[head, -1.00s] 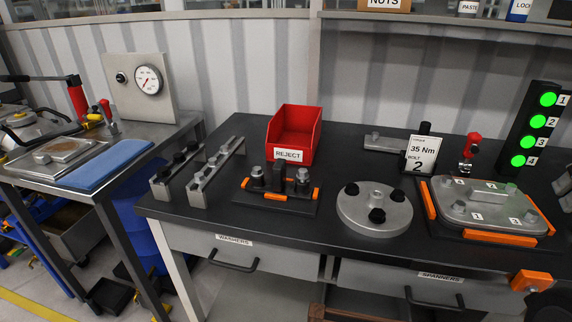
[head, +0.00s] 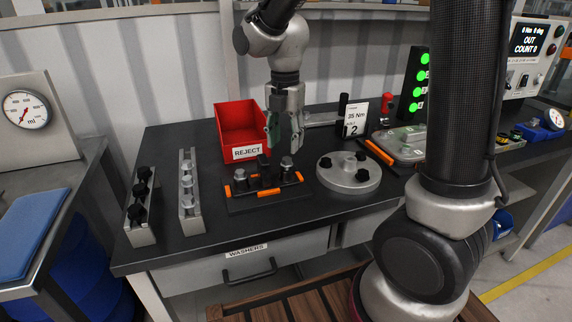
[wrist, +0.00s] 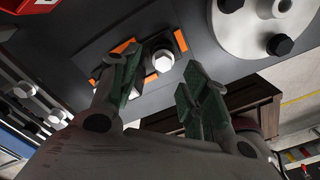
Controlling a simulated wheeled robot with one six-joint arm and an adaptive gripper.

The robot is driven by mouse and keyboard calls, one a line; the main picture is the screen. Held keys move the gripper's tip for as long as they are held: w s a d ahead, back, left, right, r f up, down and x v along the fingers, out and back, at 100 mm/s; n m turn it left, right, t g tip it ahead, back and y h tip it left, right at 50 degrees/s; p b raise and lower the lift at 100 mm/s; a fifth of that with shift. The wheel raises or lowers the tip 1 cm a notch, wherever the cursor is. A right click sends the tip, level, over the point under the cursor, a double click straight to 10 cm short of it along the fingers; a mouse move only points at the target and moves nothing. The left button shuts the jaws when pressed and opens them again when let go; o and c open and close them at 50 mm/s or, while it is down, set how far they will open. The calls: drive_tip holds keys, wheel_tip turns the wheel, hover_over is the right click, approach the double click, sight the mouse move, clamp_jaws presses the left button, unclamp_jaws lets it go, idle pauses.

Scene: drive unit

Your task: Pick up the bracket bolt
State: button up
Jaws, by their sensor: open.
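A black bracket fixture (head: 262,197) with orange corner pieces lies on the dark bench. A silver hex-headed bolt (head: 287,163) stands upright at its right end, and another bolt (head: 240,177) stands at its left end. Which one is the bracket bolt, I cannot tell. My gripper (head: 285,143) is open, pointing down above the fixture, near the right bolt. In the wrist view, one silver bolt head (wrist: 163,60) shows beyond the gap between my open green-padded fingers (wrist: 160,78). The fingers look apart from it, and the left finger hides part of the fixture.
A red REJECT bin (head: 240,125) stands just behind the fixture. A round flange (head: 348,175) with dark bolts is close on the right. Two bolt rails (head: 188,190) stand on the left. A torque card (head: 355,120) stands at the back right.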

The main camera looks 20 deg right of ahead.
sight(287, 158)
drive_tip(key=f, duration=0.5)
drive_tip(key=shift+s+d+f, duration=0.1)
drive_tip(key=shift+s+f, duration=0.2)
drive_tip(key=shift+f, duration=0.1)
clamp_jaws()
